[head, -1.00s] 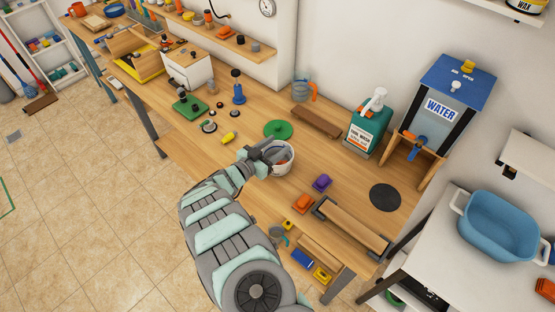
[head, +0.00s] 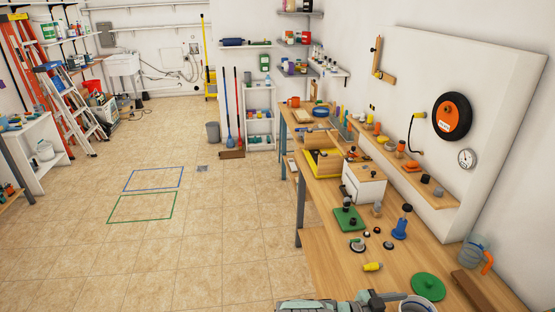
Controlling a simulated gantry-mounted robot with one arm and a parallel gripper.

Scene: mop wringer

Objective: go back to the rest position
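My gripper (head: 385,301) is at the bottom edge of the head view, over the front of the wooden workbench (head: 322,262). It is beside the rim of a white bucket (head: 418,306), which is cut off by the frame's lower edge. Only the top of my forearm and gripper shows. The fingertips are too small and partly hidden, so I cannot tell whether they are open, shut or touching the bucket.
A green round lid (head: 428,287), a yellow piece (head: 373,267), a blue stand (head: 401,228) and a white box (head: 364,184) are on the bench. Open tiled floor with blue (head: 153,179) and green (head: 141,207) outlines lies left.

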